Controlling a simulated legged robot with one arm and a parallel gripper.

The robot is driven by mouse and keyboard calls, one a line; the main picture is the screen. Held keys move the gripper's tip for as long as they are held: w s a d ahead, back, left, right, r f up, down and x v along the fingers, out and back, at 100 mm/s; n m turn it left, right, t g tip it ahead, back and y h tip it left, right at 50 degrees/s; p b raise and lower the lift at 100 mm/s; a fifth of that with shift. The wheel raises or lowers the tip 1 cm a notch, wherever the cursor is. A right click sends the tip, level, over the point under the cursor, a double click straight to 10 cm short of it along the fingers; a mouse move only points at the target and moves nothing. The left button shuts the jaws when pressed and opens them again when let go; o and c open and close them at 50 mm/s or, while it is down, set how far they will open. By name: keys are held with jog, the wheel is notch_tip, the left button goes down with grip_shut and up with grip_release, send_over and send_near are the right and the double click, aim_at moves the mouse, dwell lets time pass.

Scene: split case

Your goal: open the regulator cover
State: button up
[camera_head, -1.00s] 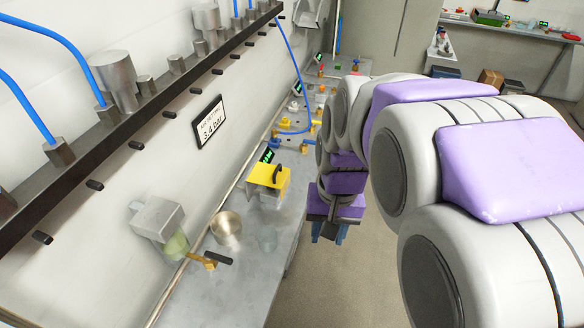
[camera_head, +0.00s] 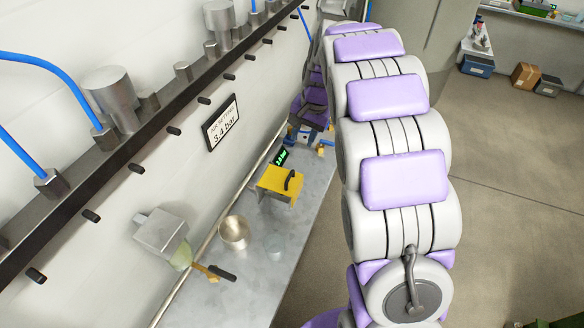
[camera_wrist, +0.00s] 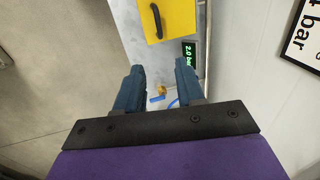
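The regulator cover appears to be the yellow lid (camera_head: 272,182) with a black handle (camera_head: 290,180), on a grey box on the bench. It looks shut. In the wrist view the yellow cover (camera_wrist: 180,18) is at the top, and its black handle (camera_wrist: 156,20) lies ahead of the fingers. My gripper (camera_wrist: 160,68) is open, with two blue fingers apart and nothing between them. In the head view my gripper (camera_head: 302,135) is over the bench, beyond the cover and apart from it, partly hidden by my arm.
A green display (camera_head: 281,156) is beside the cover. A 3.4 bar sign (camera_head: 221,122) and a dark pipe rail (camera_head: 130,148) are on the wall. Open floor (camera_head: 500,200) lies right.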

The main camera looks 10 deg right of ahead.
aim_at(291, 172)
jog(key=f+b, duration=0.1)
jog(key=f, duration=0.3)
jog(key=w+a+f, duration=0.1)
jog(key=f, duration=0.4)
jog(key=a+f+b, duration=0.1)
jog(key=f, duration=0.4)
jog(key=shift+w+a+b, duration=0.25)
jog(key=shift+b, duration=0.1)
jog(key=shift+d+f, duration=0.2)
jog(key=shift+f, duration=0.35)
jog(key=shift+a, duration=0.25)
jog(key=shift+c, duration=0.2)
jog(key=shift+a, duration=0.1)
jog(key=shift+c, duration=0.7)
grip_shut()
jog(key=shift+w, duration=0.1)
